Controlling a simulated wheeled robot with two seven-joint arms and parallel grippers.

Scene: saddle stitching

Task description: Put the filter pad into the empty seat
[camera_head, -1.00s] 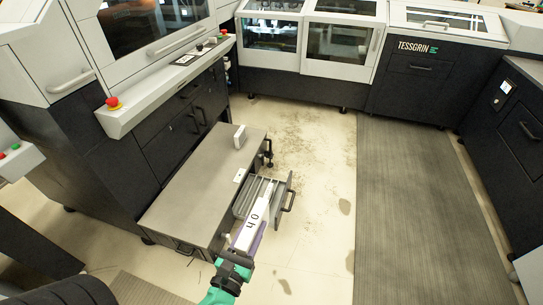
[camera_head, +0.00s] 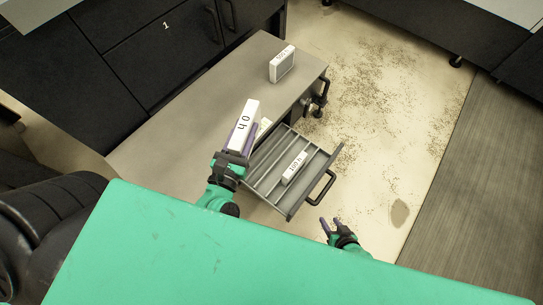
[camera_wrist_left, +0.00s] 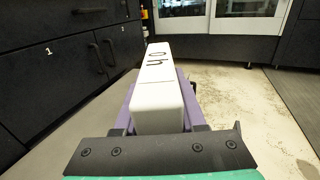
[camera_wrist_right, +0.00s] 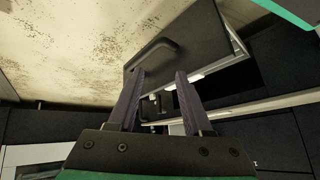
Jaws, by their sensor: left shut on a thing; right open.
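A white pad-like block (camera_head: 243,122) marked "40 h" is held in my left gripper (camera_head: 238,148), shut on it; I take it as the filter pad. It sits just left of the open drawer, above the cabinet top's edge. In the left wrist view the block (camera_wrist_left: 158,85) points away between purple fingers. The grey drawer (camera_head: 322,163) has parallel dividers with bare slots between them. A white labelled block (camera_head: 294,167) lies in one slot. Which slot is the empty seat I cannot tell. My right gripper (camera_head: 330,223) is open and empty, in front of the drawer's handle.
A white block (camera_head: 282,64) stands on the cabinet top (camera_head: 205,105). Another white piece (camera_head: 264,127) shows partly behind my left gripper. The drawer's black handle (camera_head: 322,188) sticks out to the right; it also shows in the right wrist view (camera_wrist_right: 153,52).

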